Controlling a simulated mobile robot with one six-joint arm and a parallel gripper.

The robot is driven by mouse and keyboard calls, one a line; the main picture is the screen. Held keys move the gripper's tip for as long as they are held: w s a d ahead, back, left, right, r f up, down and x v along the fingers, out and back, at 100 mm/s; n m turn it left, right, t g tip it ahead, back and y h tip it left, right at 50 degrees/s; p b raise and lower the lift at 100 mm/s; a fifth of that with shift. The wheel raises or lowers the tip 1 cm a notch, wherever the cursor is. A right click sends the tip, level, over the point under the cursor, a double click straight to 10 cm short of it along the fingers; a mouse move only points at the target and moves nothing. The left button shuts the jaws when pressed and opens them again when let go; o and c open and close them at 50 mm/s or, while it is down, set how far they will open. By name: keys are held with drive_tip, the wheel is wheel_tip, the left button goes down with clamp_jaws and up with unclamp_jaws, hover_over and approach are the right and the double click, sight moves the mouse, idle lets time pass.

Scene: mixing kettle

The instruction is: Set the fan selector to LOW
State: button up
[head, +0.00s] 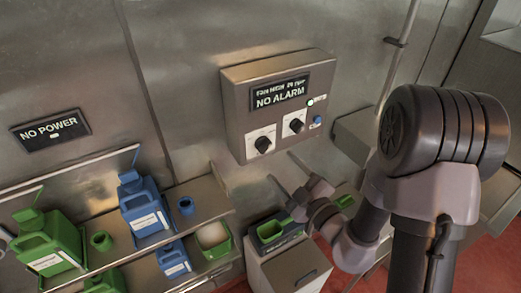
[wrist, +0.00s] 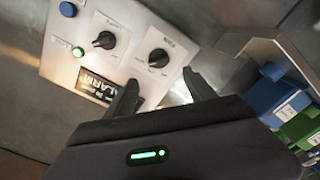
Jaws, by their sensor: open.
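A metal control box (head: 240,112) is on the wall, with two black knobs on white plates. The left knob (head: 263,144) and the right knob (head: 296,125) also show in the wrist view, which is turned over: the left one (wrist: 158,58) lies between my fingertips in the picture, the right one (wrist: 104,40) beside them. The plate lettering is too small to read, so I cannot tell which knob is the fan selector or its setting. My gripper (head: 280,166) is open and empty just below the box; its fingers (wrist: 161,80) appear apart from the knobs.
The box has a "NO ALARM" display (head: 279,94), a lit green lamp (head: 310,102) and a blue button (head: 317,119). A "NO POWER" sign (head: 50,131) is at left. Shelves below hold green (head: 48,250) and blue (head: 145,212) containers. A grey bin (head: 290,268) stands below my gripper.

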sight(265, 149)
drive_tip(key=b+x, duration=0.1)
drive_tip(key=x, duration=0.7)
drive_tip(key=shift+w, duration=0.15)
drive_tip(key=shift+w+a+r+p, duration=0.15)
drive_tip(key=shift+w+p, duration=0.1)
drive_tip(key=shift+p, duration=0.25)
drive_tip(key=shift+w+a, duration=0.1)
drive_tip(key=shift+w, duration=0.15)
drive_tip(key=shift+s, duration=0.1)
drive_tip(key=c, duration=1.3)
drive_tip(key=n, duration=0.2)
drive_tip(key=f+n+b, duration=0.1)
drive_tip(key=n, duration=0.2)
drive_tip(key=shift+c, duration=0.2)
drive_tip(key=n+b, duration=0.1)
drive_tip(key=n, duration=0.2)
drive_tip(key=o, duration=1.4)
drive_tip(key=shift+r+n, duration=0.15)
drive_tip(key=shift+n, duration=0.15)
